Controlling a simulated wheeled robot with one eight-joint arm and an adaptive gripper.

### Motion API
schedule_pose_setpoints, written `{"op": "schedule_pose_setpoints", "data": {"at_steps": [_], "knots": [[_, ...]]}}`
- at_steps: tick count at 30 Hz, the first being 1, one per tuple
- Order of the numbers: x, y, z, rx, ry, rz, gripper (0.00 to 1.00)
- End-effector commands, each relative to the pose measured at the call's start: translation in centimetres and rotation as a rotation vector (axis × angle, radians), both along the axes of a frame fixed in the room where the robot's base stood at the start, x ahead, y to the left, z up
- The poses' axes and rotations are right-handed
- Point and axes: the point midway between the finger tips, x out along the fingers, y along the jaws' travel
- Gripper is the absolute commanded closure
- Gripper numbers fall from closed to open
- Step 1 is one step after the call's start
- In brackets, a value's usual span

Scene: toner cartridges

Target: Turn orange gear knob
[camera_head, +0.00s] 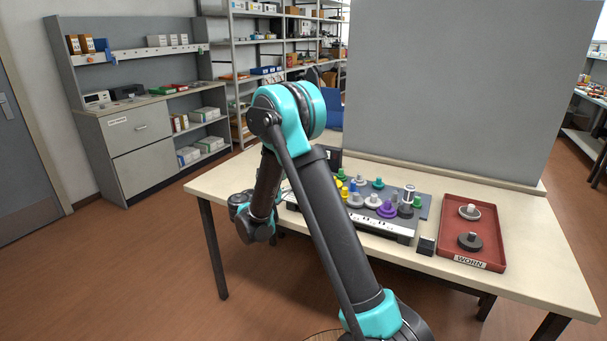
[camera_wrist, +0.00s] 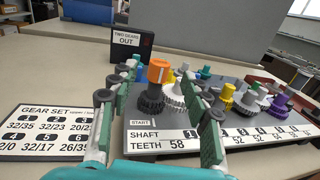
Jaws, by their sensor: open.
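My gripper (camera_wrist: 165,78) is open, with one green-padded finger on each side of the knob. The fingers appear apart from it. In the head view my arm hides the orange knob and my gripper's fingers. The gear board (camera_head: 405,235) carries several other gears with white, yellow, purple, green and teal knobs, to the right of the orange one.
A red tray (camera_head: 484,210) marked WORN holds two gears at the right. A small black block (camera_head: 426,246) sits between board and tray. A black box reading TWO GEARS OUT (camera_wrist: 132,46) stands behind. A gear set card (camera_wrist: 50,130) lies left.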

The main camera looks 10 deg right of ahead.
Motion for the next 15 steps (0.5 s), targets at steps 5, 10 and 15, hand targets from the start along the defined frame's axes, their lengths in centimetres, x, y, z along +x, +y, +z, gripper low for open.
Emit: {"op": "schedule_pose_setpoints", "data": {"at_steps": [5,10,15], "knots": [[2.3,-2.6,0.0,0.0,0.0,-0.003,0.52],[3.7,-4.1,0.0,0.0,0.0,-0.002,0.52],[4.4,-4.7,0.0,0.0,0.0,0.0,0.52]]}}
